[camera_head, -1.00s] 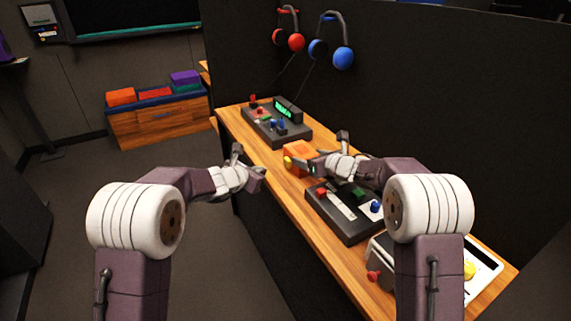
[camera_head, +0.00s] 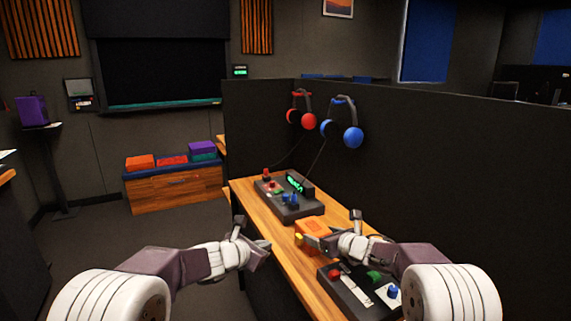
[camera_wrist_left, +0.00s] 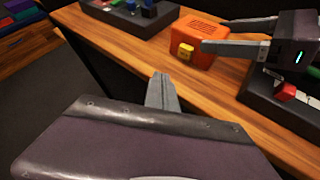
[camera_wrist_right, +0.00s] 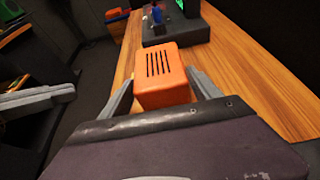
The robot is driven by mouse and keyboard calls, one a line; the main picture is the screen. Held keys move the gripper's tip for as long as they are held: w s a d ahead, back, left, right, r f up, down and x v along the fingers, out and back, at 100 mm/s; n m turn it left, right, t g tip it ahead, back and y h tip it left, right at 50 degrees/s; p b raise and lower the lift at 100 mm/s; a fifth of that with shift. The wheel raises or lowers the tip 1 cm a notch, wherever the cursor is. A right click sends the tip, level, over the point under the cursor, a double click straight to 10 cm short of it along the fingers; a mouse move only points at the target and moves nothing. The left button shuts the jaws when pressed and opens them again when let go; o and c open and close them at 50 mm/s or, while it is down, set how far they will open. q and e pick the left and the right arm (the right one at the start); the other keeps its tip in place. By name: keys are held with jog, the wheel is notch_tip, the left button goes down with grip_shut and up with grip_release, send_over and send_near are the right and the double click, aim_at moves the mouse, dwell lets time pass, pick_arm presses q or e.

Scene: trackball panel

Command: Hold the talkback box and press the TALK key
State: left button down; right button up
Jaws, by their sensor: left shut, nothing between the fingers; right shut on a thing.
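The talkback box is an orange box (camera_head: 313,226) on the wooden desk, with slots in its top, seen in the right wrist view (camera_wrist_right: 161,72). A yellow key (camera_wrist_left: 185,51), which I take for the TALK key, is on its side facing left in the head view (camera_head: 298,238). My right gripper (camera_head: 322,243) is shut on the box, one finger on each side of it. My left gripper (camera_head: 267,245) is shut and empty by the desk's left edge, apart from the box; its fingertips show in the left wrist view (camera_wrist_left: 161,78).
A dark panel (camera_head: 290,208) with a green display stands behind the box. Another panel (camera_head: 352,292) with red, green and blue controls lies in front of it. A dark partition (camera_head: 440,180) with two headsets borders the desk. Bare wood lies between the left gripper and the box.

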pick_arm(q)
jog(key=s+r, duration=0.1)
jog(key=s+a+r, duration=0.1)
jog(key=s+r, duration=0.1)
jog(key=shift+a+r, duration=0.15)
jog(key=shift+a, duration=0.15)
pick_arm(e)
jog(key=o, duration=1.6)
jog(key=v, duration=1.2)
